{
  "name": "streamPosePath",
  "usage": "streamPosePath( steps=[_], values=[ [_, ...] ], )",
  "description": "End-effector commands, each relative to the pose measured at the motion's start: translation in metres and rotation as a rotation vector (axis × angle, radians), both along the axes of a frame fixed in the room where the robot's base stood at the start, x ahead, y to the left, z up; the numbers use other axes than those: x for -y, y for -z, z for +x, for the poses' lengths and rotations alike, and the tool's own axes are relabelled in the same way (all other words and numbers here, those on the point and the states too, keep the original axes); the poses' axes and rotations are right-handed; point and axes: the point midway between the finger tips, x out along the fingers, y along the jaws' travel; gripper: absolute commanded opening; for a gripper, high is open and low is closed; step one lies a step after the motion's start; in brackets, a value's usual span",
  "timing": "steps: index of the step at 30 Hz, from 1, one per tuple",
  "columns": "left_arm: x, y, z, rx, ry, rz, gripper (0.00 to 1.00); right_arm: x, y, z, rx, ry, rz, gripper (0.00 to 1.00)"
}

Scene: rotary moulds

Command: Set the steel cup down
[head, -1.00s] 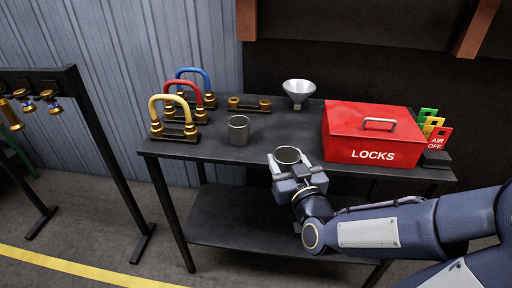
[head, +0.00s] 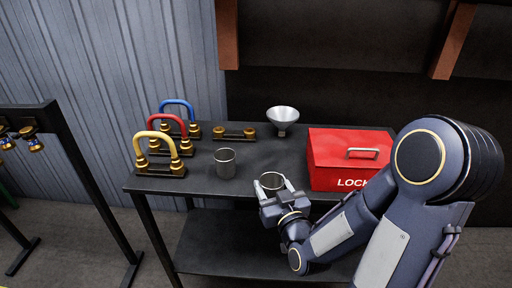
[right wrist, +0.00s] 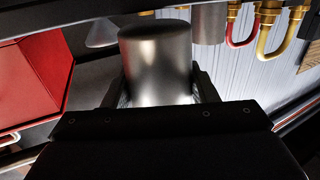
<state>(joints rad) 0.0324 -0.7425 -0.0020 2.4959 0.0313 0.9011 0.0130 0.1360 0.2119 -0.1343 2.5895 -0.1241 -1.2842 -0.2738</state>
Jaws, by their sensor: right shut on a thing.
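My right gripper (head: 271,190) is shut on a steel cup (head: 270,180), whose open rim faces up at the front edge of the dark table (head: 200,185). In the right wrist view the same cup (right wrist: 157,62) sits between my two fingers (right wrist: 162,92). I cannot tell whether its base touches the tabletop. A second, similar steel cup (head: 225,165) stands upright on the table, to the left of the held one and apart from it. My left gripper is not in view.
A red LOCKS box (head: 325,165) stands close to the right, partly behind my arm. A funnel (head: 283,118) and a brass-fitted block (head: 235,134) are at the back. Yellow (head: 157,137), red (head: 170,120) and blue (head: 178,104) hoops stand left. A lower shelf (head: 230,240) is clear.

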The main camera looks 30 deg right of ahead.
Motion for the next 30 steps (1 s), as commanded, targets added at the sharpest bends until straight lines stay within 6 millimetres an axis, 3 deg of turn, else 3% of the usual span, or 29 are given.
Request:
streamPosePath(
  steps=[3,9,14,22,30],
  values=[
    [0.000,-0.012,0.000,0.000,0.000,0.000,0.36,0.006,-0.004,0.036,0.003,0.000,-0.002,0.25],
    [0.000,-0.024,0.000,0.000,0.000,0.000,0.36,0.012,-0.003,0.073,0.004,0.001,-0.002,0.25],
    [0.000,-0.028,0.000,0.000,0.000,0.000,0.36,0.014,-0.002,0.085,0.003,0.001,-0.001,0.25],
    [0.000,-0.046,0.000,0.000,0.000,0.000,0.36,0.020,-0.003,0.126,0.004,0.002,-0.003,0.25],
    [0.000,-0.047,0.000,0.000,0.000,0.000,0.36,0.020,0.005,0.124,0.005,0.001,-0.003,0.25]
  ],
)
